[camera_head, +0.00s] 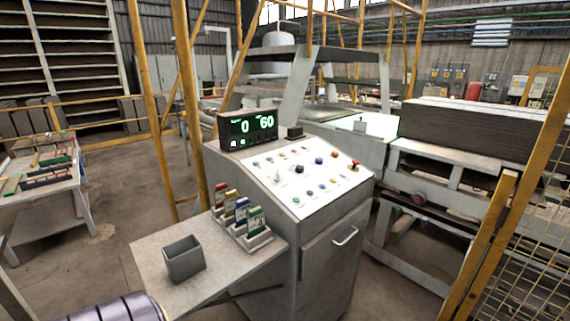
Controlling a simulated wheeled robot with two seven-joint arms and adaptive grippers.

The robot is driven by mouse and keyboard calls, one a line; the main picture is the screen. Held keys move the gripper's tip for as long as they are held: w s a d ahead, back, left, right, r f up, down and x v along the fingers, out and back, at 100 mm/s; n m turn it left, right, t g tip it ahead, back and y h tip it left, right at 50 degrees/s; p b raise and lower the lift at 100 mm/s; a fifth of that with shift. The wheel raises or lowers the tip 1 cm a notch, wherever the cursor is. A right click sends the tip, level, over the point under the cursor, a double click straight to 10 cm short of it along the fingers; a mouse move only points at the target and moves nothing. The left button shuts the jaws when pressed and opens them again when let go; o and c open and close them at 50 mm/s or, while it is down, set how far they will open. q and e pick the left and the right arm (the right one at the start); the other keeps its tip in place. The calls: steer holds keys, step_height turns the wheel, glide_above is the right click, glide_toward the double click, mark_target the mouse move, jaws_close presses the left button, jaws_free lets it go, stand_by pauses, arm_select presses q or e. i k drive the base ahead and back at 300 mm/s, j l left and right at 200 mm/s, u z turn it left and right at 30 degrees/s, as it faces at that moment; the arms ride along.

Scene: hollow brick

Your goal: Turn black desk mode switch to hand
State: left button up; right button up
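The control desk (327,226) stands in the middle of the head view, with a sloping white panel of small buttons and knobs on top. A black knob (299,169) sits near the middle of this panel and looks like the mode switch. Its pointer direction and the labels are too small to read. Neither of my grippers is in view, and nothing touches the panel.
A display (248,129) reading 0 and 60 stands on the desk's back left. A side shelf (206,291) holds a grey bin (184,258) and a rack of coloured cards (241,213). Yellow posts (190,100) stand behind; yellow mesh fencing (525,255) is at right.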

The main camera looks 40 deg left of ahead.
mark_target(299, 169)
steer(key=i+l+u, duration=0.3)
steer(key=u, duration=0.15)
steer(key=i+l+u, duration=0.6)
steer(key=l, duration=0.15)
steer(key=l+u, duration=0.2)
steer(key=l, duration=0.2)
